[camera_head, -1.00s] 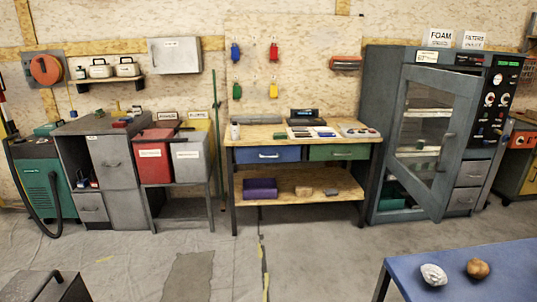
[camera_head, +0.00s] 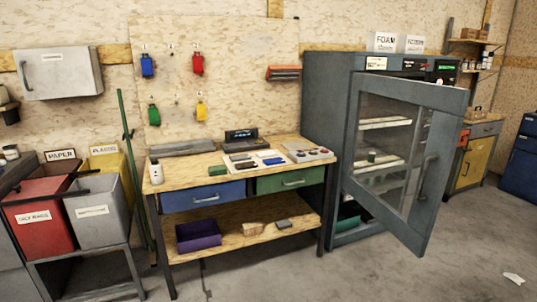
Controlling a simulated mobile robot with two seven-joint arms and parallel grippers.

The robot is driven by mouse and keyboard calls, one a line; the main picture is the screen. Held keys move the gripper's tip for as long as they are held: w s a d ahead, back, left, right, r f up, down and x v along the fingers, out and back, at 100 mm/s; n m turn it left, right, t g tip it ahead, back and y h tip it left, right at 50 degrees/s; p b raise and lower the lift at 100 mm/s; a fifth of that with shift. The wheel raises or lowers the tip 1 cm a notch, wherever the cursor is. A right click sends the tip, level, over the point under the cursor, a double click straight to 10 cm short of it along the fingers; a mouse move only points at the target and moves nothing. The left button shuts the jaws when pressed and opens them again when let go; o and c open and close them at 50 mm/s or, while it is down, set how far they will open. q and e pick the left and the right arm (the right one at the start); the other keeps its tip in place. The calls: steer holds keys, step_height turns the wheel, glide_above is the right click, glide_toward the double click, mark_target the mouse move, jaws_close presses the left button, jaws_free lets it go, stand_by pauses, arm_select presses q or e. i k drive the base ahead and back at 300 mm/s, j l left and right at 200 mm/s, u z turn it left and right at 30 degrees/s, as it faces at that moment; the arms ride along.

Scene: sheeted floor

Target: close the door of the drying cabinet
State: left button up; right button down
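The drying cabinet (camera_head: 325,105) is a tall grey cabinet against the back wall, right of the workbench. Its door (camera_head: 425,205) has a glass pane in a grey frame and stands partly open, swung out toward me. A bar handle (camera_head: 424,178) is on the right part of the door. The hinge line seems to be at the door's left edge. Neither of my grippers is in view.
A wooden workbench (camera_head: 235,237) with blue and green drawers stands left of the cabinet. Red and grey bins (camera_head: 42,226) are at the far left. The concrete floor before the door is mostly clear, with a pale scrap (camera_head: 514,278) at the right.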

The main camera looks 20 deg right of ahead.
mark_target(449, 104)
steer(key=i+z, duration=0.25)
steer(key=i, duration=0.35)
steer(key=i+j+z, duration=0.1)
steer(key=i+z, duration=0.15)
steer(key=i, duration=0.35)
steer(key=i+z, duration=0.2)
steer(key=z, duration=0.15)
steer(key=i+z, duration=0.2)
steer(key=z, duration=0.15)
steer(key=i+j+z, duration=0.15)
steer(key=z, duration=0.65)
steer(key=i+j, duration=0.05)
